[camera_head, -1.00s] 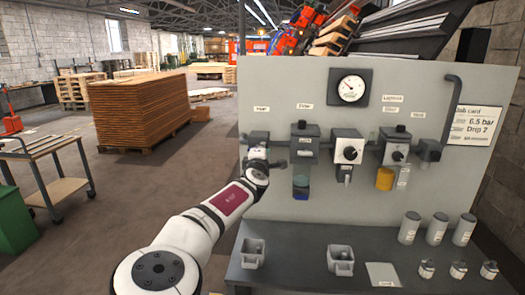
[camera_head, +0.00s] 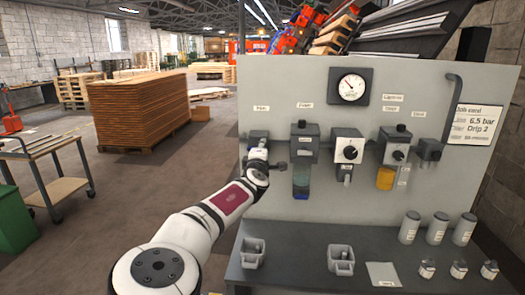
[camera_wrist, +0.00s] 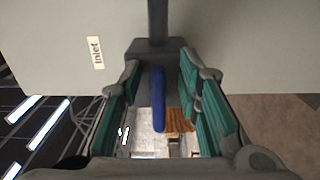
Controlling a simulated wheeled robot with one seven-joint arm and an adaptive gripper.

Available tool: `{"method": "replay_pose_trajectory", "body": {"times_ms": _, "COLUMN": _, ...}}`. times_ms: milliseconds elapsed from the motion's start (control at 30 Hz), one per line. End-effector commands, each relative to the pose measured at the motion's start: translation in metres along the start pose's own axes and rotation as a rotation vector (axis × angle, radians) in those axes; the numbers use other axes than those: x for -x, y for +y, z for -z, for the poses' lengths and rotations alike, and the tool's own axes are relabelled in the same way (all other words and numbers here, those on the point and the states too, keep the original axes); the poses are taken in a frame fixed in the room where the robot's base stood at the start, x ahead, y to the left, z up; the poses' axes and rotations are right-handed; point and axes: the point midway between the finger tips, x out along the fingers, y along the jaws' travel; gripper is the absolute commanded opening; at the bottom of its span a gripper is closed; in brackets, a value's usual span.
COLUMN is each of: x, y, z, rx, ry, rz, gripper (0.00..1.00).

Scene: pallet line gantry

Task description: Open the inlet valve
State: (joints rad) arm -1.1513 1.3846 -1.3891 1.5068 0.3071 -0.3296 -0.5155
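The inlet valve is a dark grey body (camera_wrist: 152,50) with a blue lever handle (camera_wrist: 158,98), seen in the wrist view beside the "Inlet" label (camera_wrist: 96,53). My gripper (camera_wrist: 160,125) is open, with one teal-padded finger on each side of the blue handle. Gaps show between the handle and both pads, so it does not look gripped. In the head view the valve body (camera_head: 257,137) is at the panel's upper left. My gripper (camera_head: 270,163) is just below and in front of it there, hiding the handle.
Right of the inlet on the grey panel (camera_head: 440,185) are a filter unit (camera_head: 304,142), a regulator knob (camera_head: 350,153), a lubricator with a yellow bowl (camera_head: 385,178) and a pressure gauge (camera_head: 351,87). Cups and small bottles stand on the bench (camera_head: 310,277) below.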

Motion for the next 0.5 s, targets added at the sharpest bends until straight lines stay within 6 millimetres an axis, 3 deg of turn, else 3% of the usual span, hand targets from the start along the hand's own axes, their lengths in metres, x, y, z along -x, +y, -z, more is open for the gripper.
{"method": "replay_pose_trajectory", "body": {"times_ms": 267, "x": 0.008, "y": 0.001, "z": 0.001, "rx": 0.000, "ry": 0.000, "rz": -0.001, "gripper": 0.31}}
{"method": "replay_pose_trajectory", "body": {"times_ms": 500, "x": 0.049, "y": 0.001, "z": 0.002, "rx": 0.000, "ry": 0.002, "rz": -0.001, "gripper": 0.31}}
